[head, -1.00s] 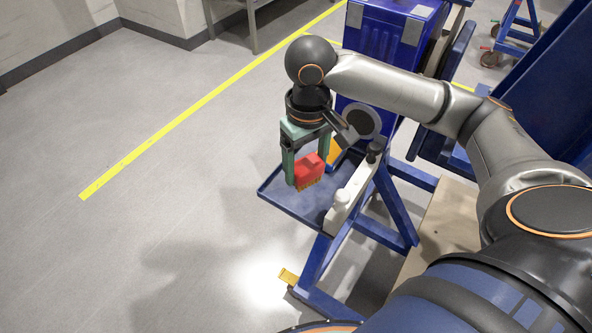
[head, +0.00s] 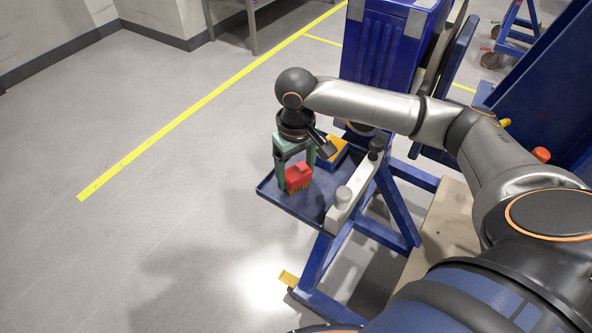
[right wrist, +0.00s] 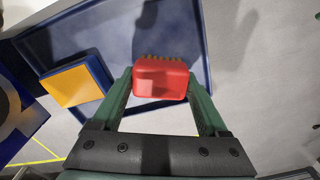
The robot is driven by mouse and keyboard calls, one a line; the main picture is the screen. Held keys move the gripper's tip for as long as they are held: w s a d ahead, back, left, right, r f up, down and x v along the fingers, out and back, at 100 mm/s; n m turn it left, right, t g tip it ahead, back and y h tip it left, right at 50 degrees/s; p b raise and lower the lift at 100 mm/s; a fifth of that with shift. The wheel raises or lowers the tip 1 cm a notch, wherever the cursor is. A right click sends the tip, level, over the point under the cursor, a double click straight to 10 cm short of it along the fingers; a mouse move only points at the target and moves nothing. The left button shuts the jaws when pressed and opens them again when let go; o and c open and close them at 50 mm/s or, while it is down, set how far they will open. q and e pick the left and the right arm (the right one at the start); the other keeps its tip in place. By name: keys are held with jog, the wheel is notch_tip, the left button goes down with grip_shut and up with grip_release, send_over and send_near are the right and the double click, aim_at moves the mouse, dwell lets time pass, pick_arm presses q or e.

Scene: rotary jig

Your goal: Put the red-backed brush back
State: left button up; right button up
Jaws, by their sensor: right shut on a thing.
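The red-backed brush (head: 298,178) is between the fingers of my right gripper (head: 294,174), bristles down, over the blue tray (head: 272,195). In the right wrist view the brush (right wrist: 161,79) sits between the two green fingers (right wrist: 160,92), and they are shut on it. Its yellowish bristles show at the far edge. I cannot tell whether the bristles touch the tray floor. My left gripper is not in view.
A yellow-and-blue block (head: 336,152) lies in the tray's back part; it also shows in the right wrist view (right wrist: 72,84). A pale bar with a knob (head: 340,212) runs along the tray's right side. A blue cabinet (head: 385,45) stands behind. Floor on the left is clear.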

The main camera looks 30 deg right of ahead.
aim_at(296, 170)
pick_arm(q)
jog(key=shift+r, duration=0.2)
pick_arm(e)
jog(key=shift+f, duration=0.1)
jog(key=o, duration=1.1)
jog(key=shift+o, duration=0.5)
pick_arm(q)
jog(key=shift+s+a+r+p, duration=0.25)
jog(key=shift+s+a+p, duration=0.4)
jog(key=shift+p, duration=0.45)
pick_arm(e)
notch_tip(296, 170, up, 12)
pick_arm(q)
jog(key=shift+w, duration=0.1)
